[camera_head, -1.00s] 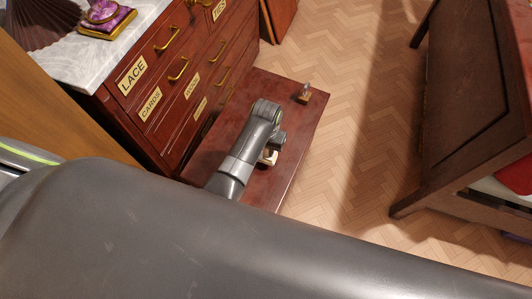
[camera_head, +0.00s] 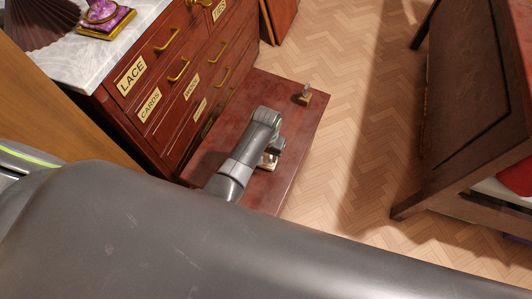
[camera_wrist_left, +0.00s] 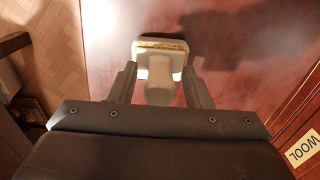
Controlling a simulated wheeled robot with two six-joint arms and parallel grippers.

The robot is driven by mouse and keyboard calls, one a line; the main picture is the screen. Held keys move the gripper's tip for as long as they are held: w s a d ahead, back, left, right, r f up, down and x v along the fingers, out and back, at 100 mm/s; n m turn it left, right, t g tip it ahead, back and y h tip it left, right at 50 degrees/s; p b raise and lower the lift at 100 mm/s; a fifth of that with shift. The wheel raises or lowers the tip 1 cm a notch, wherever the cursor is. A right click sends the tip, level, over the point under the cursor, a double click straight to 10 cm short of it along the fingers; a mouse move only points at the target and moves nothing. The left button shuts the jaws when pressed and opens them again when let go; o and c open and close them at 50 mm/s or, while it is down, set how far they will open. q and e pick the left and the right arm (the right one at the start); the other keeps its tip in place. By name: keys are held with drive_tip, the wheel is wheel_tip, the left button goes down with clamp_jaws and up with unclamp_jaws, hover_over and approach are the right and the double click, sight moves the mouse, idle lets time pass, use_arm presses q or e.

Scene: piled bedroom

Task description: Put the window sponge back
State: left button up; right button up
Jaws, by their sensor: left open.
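A pale block with a thick rounded handle and a yellowish spongy edge, likely the window sponge (camera_wrist_left: 160,50), is on the dark red wooden surface (camera_head: 240,105) in the left wrist view. My left gripper (camera_wrist_left: 160,72) is open, with one finger on each side of the handle. I cannot tell whether either finger touches it. In the head view, the same pale block (camera_head: 268,163) shows only partly beside my left gripper (camera_head: 272,155), whose fingers are mostly hidden. My right gripper is not in view.
A small tan block with a grey upright part (camera_head: 305,96) stands at the surface's far right corner. A red drawer cabinet (camera_head: 170,95) with brass handles borders the left side. Herringbone floor (camera_head: 350,130) lies open to the right, before a dark wooden furniture piece (camera_head: 470,110).

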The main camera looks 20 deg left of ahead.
use_arm(q)
wheel_tip(320, 180, up, 11)
drive_tip(key=shift+f+p, duration=0.15)
drive_tip(key=shift+p, duration=1.1)
drive_tip(key=shift+r, duration=0.5)
drive_tip(key=shift+f, duration=0.1)
